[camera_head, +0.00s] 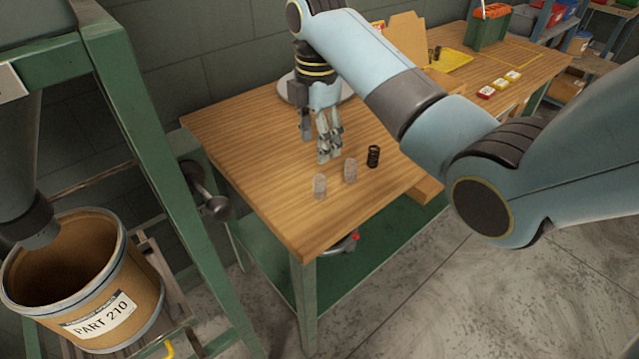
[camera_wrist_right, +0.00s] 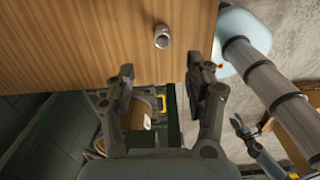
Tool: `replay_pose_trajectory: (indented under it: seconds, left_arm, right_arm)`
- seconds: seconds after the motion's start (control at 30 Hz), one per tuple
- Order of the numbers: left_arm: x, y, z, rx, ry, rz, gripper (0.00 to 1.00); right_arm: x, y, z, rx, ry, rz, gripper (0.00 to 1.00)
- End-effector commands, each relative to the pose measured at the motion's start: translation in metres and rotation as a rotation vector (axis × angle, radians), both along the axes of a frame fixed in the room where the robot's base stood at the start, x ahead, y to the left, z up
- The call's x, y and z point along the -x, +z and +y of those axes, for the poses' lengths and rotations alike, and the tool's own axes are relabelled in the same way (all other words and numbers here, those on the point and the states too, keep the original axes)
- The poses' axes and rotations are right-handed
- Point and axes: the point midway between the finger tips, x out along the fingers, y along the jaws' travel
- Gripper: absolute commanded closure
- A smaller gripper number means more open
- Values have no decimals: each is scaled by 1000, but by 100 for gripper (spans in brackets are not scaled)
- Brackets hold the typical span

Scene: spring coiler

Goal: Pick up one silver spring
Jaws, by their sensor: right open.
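Two silver springs stand upright on the wooden table in the head view, one nearer the front edge (camera_head: 319,187) and one to its right (camera_head: 350,170). My right gripper (camera_head: 329,154) points down over the table behind them, open and with nothing visible between its fingers. In the right wrist view, its spread fingers (camera_wrist_right: 160,68) frame the table edge, and one silver spring (camera_wrist_right: 162,36) stands beyond the fingertips, apart from them. Another small gripper, apparently my left one (camera_wrist_right: 241,127), shows at lower right; its opening is unclear.
A dark spring (camera_head: 373,156) stands right of the silver ones. A round grey plate (camera_head: 291,91) lies behind my right gripper. A cardboard drum (camera_head: 134,277) and green frame stand left. A yellow tray (camera_head: 454,61) and small boxes lie farther back. The table's left part is clear.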

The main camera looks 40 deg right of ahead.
Motion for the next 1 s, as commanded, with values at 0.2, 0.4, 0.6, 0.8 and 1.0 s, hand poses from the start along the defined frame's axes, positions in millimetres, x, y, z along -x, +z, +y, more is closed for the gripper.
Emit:
replay_pose_trajectory:
  seconds: [0.2,0.4,0.6,0.8,1.0]
  left_arm:
    - [0,1,0,0,0,0,60]
    - [0,1,0,0,0,1,60]
    - [0,7,0,0,0,1,60]
    - [1,7,0,0,0,2,60]
    - [2,7,0,0,0,3,60]
  right_arm:
    - [-3,-24,0,-5,47,16,47]
    - [-4,-48,-1,-4,46,11,47]
    - [2,-71,-2,-4,44,15,47]
    - [3,-99,-3,-4,44,12,47]
    - [3,-103,-3,-4,44,9,47]
